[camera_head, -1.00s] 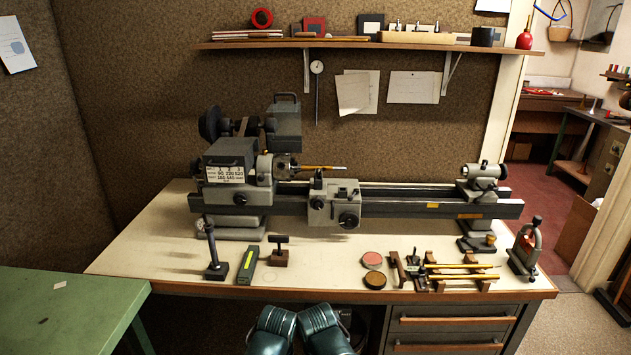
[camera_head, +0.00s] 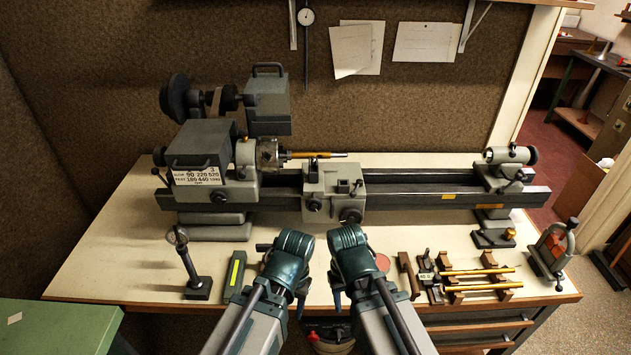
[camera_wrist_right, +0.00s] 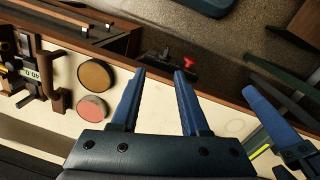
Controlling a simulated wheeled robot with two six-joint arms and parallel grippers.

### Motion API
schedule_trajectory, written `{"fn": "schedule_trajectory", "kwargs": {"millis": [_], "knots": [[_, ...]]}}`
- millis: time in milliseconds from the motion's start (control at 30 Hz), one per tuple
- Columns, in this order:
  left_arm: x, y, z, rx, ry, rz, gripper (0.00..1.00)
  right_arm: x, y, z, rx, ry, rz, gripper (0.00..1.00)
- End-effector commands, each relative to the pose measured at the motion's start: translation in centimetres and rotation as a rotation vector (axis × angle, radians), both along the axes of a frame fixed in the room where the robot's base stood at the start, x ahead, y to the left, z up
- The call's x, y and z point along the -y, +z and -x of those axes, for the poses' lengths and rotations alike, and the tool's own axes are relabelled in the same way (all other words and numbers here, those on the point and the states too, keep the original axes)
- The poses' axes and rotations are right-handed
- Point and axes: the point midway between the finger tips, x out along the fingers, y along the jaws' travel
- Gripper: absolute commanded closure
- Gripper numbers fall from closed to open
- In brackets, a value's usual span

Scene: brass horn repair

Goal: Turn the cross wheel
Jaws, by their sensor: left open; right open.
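The grey lathe carriage (camera_head: 333,190) sits on the lathe bed in the head view. On its front right is a dark round wheel (camera_head: 350,215), likely the cross wheel; its fine shape is too small to tell. My right gripper (camera_wrist_right: 160,72) is open and empty in the right wrist view, its blue fingers over the bench's front edge. In the head view my left gripper (camera_head: 300,300) and right gripper (camera_head: 339,292) are side by side in front of the carriage, pointing down. Neither touches the wheel. The left gripper's fingertips are partly hidden.
Round tins (camera_wrist_right: 95,75) lie beside my right gripper. A red-handled item (camera_wrist_right: 188,63) shows below the bench edge.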

Motion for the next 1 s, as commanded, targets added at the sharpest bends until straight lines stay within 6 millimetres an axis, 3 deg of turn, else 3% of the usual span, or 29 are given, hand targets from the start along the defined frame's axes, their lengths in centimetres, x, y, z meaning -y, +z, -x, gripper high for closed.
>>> {"fn": "schedule_trajectory", "kwargs": {"millis": [33,400,567,700,867,1000], "knots": [[0.0,4.2,0.0,-0.001,0.002,0.0,0.5,0.8,4.2,-0.5,0.007,-0.024,-0.007,0.55],[0.0,16.8,0.0,-0.001,0.011,0.001,0.5,5.2,16.8,-3.5,0.052,-0.138,-0.056,0.55],[0.0,20.5,0.0,-0.002,0.015,0.001,0.5,6.1,20.5,-5.4,0.063,-0.114,-0.07,0.55],[0.0,23.4,0.0,-0.002,0.017,0.002,0.5,6.0,23.4,-8.5,0.062,0.007,-0.077,0.55],[0.0,24.3,0.1,-0.002,0.019,0.002,0.5,3.6,24.3,-13.8,0.043,0.318,-0.078,0.55],[0.0,24.4,0.1,-0.002,0.019,0.002,0.5,0.5,24.3,-17.8,0.018,0.608,-0.077,0.55]]}}
